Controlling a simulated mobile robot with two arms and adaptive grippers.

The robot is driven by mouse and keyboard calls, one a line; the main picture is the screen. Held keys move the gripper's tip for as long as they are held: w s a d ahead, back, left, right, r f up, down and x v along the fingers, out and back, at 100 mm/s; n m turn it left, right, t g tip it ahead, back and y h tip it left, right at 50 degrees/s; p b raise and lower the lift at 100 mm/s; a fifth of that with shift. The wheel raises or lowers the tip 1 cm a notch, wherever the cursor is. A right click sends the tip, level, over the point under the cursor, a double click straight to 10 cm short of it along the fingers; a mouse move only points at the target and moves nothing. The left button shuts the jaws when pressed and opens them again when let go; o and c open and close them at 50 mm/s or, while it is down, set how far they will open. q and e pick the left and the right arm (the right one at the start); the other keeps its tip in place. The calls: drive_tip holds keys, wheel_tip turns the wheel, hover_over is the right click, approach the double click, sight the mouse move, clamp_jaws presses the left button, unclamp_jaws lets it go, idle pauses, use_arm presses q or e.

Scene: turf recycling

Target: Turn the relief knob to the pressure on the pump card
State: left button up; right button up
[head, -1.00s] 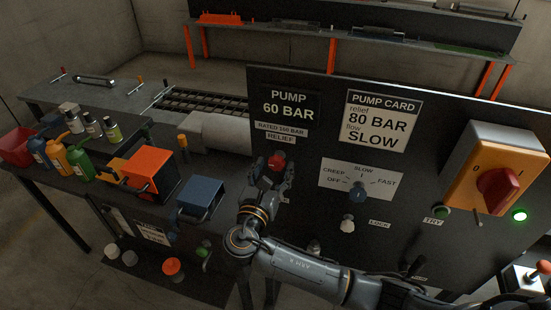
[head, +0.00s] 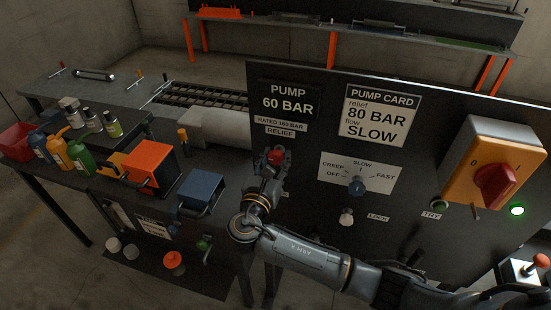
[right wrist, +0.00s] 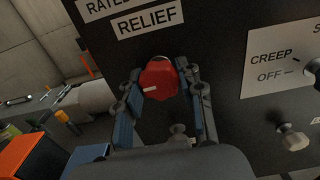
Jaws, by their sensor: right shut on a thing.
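The red relief knob (head: 276,155) is on the dark panel under the RELIEF label (head: 280,131). In the right wrist view the knob (right wrist: 158,77) has a white mark pointing left and slightly down. My right gripper (head: 272,165) is shut on the knob, with one finger on each side; its blue-padded fingers also show in the right wrist view (right wrist: 165,84). The pump display (head: 288,100) reads 60 BAR. The pump card (head: 382,115) reads relief 80 BAR, flow SLOW. My left gripper is not in view.
Right of the relief knob are the flow knob (head: 357,186), a pale lock knob (head: 346,217), a green TRY button (head: 440,203) and a red switch (head: 495,186) on a yellow box. A bench with bottles and an orange box (head: 150,164) stands left.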

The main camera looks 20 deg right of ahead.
drive_tip(key=shift+f+m, duration=0.1)
drive_tip(key=shift+m, duration=0.3)
drive_tip(key=m+b, duration=0.2)
drive_tip(key=m, duration=0.1)
drive_tip(key=shift+f+m, duration=0.15)
drive_tip(key=shift+m, duration=0.25)
drive_tip(key=m+b, duration=0.2)
drive_tip(key=m, duration=0.1)
drive_tip(key=shift+m, duration=0.3)
drive_tip(key=m+b, duration=0.4)
drive_tip(key=m, duration=0.1)
drive_tip(key=shift+m+b, duration=1.25)
drive_tip(key=shift+m, duration=0.25)
drive_tip(key=o, duration=1.2)
drive_tip(key=shift+r, duration=0.2)
